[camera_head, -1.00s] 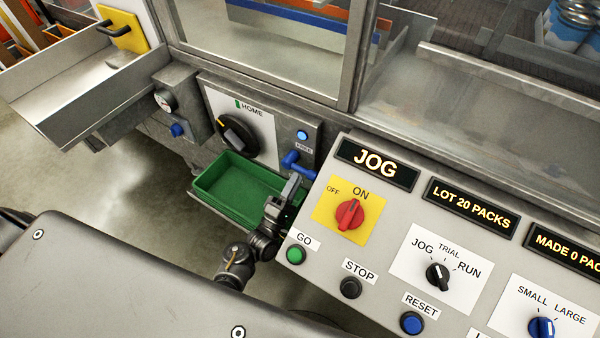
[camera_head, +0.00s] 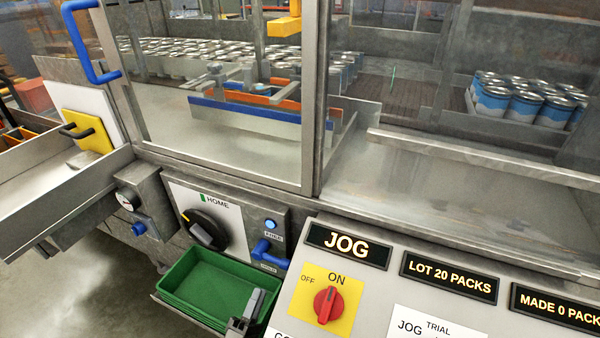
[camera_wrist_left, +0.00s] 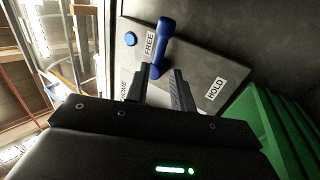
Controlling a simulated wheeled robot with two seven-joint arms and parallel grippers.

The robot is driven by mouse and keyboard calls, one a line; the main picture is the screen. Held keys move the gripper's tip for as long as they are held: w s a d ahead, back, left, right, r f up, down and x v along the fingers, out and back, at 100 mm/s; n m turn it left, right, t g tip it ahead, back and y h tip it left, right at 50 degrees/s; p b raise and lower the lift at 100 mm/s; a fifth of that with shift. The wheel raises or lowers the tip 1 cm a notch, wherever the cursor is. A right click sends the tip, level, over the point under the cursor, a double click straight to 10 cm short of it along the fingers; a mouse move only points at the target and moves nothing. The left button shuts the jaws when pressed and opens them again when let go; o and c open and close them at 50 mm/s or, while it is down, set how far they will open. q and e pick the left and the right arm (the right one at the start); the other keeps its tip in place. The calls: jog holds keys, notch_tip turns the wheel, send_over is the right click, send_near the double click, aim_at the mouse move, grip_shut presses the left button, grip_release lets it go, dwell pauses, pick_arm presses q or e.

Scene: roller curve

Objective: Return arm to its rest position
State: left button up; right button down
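My left gripper (camera_head: 246,310) shows at the bottom of the head view, over the right end of the green tray, below the blue lever (camera_head: 264,250). Its fingers stand apart with nothing held between them in the left wrist view (camera_wrist_left: 159,82). The blue lever (camera_wrist_left: 164,42) appears just beyond the fingertips there, on a plate marked FREE and HOLD. In the head view the gripper and lever are apart. Most of my left arm is below the picture. My right gripper is not in view.
The green tray (camera_head: 180,284) hangs below the black HOME knob (camera_head: 205,229). The control panel (camera_head: 377,286) with a red switch (camera_head: 325,304) stands close on the gripper's right. Open floor (camera_head: 75,290) lies at lower left. Glazed guards stand behind.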

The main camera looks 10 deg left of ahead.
pick_arm(q)
notch_tip(320, 180, down, 4)
jog(key=s+a+m+g+y, duration=0.1)
jog(key=s+a+m+g, duration=0.1)
jog(key=m+g, duration=0.9)
jog(key=s+a+r+m+g+y, duration=0.1)
jog(key=s+a+m+g+y, duration=0.2)
jog(key=s, duration=0.5)
jog(key=s+a+r+m+g+y, duration=0.15)
jog(key=s+m+g, duration=0.3)
jog(key=s, duration=0.45)
notch_tip(320, 180, down, 25)
jog(key=s+g, duration=0.1)
jog(key=g, duration=0.1)
jog(key=s+a+f+g, duration=0.1)
jog(key=s+a+f, duration=0.2)
jog(key=s+f, duration=1.3)
jog(key=shift+s+f+h, duration=0.2)
jog(key=shift+s+h, duration=0.15)
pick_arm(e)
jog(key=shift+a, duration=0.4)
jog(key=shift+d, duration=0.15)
